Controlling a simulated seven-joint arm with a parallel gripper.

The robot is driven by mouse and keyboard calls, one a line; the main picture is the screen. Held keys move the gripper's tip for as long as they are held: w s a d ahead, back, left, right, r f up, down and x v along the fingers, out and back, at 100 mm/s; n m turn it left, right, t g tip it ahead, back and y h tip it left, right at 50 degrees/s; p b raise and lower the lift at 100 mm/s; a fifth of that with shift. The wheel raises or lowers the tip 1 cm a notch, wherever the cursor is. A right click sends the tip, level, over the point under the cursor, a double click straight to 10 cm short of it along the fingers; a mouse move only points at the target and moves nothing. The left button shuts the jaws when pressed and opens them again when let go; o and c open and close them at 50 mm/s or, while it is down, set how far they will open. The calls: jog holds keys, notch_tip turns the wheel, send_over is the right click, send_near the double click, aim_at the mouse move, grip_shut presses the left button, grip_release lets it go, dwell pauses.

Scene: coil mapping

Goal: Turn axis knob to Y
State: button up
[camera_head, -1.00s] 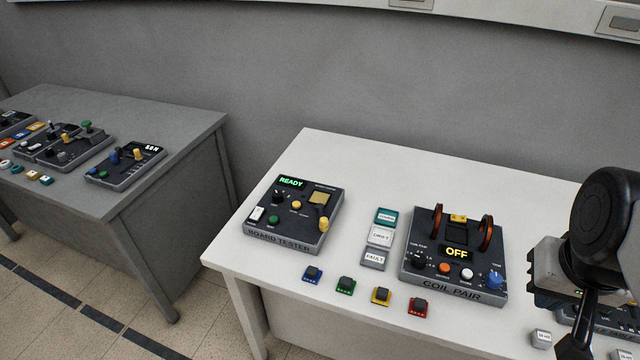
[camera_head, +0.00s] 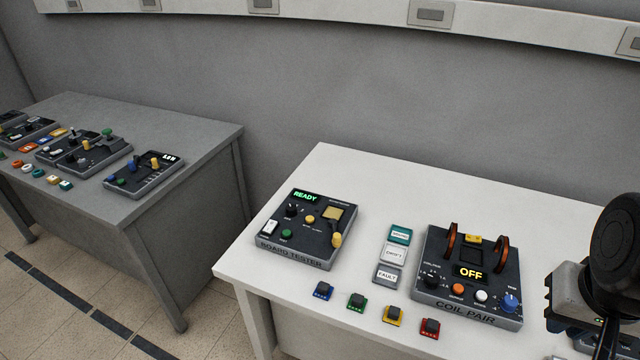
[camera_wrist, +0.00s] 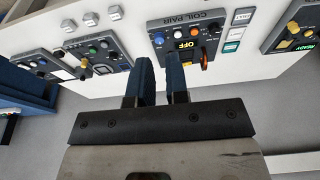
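The COIL PAIR box (camera_head: 455,250) stands on the white table, with two upright copper-coloured coils and a yellow OFF display (camera_head: 470,272). A black selector knob (camera_head: 432,281) is at its front left and a blue knob (camera_head: 509,301) at its front right. No axis lettering is readable, and I cannot tell where the black knob points. The box shows upside down in the wrist view (camera_wrist: 207,48). My gripper's body (camera_head: 566,292) is at the right edge, right of the box. In the wrist view my gripper (camera_wrist: 160,60) has two dark fingers apart with nothing between them.
The BOARD TESTER (camera_head: 306,228) shows READY, left of three labelled tiles (camera_head: 394,254). Several coloured blocks (camera_head: 357,301) line the front edge. More boxes show in the wrist view (camera_wrist: 100,47). A grey table (camera_head: 180,135) stands farther left.

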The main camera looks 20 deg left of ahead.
jog(key=o, duration=0.5)
jog(key=shift+w+a+r, duration=0.1)
jog(key=shift+w+a, duration=0.1)
jog(key=shift+w, duration=0.2)
jog(key=shift+c, duration=0.2)
jog(key=o, duration=0.3)
jog(key=w+a+n, duration=0.1)
jog(key=w+a, duration=0.2)
jog(key=w, duration=0.1)
jog(key=w+a+r+n, duration=0.1)
jog(key=w+a, duration=0.2)
jog(key=w, duration=0.2)
jog(key=w+a+n, duration=0.2)
jog(key=w+a, duration=0.1)
jog(key=w, duration=0.1)
jog(key=shift+w+r+g, duration=0.25)
jog(key=shift+w+g, duration=0.1)
jog(key=shift+g, duration=0.05)
jog(key=n+g, duration=0.2)
jog(key=n, duration=0.9)
send_over(291, 207)
jog(key=f, duration=2)
jog(key=shift+w+d+f, duration=0.1)
jog(key=shift+d, duration=0.25)
jog(key=shift+a+f, duration=0.3)
jog(key=shift+a, duration=0.2)
jog(key=shift+f, duration=0.1)
jog(key=shift+f, duration=3.8)
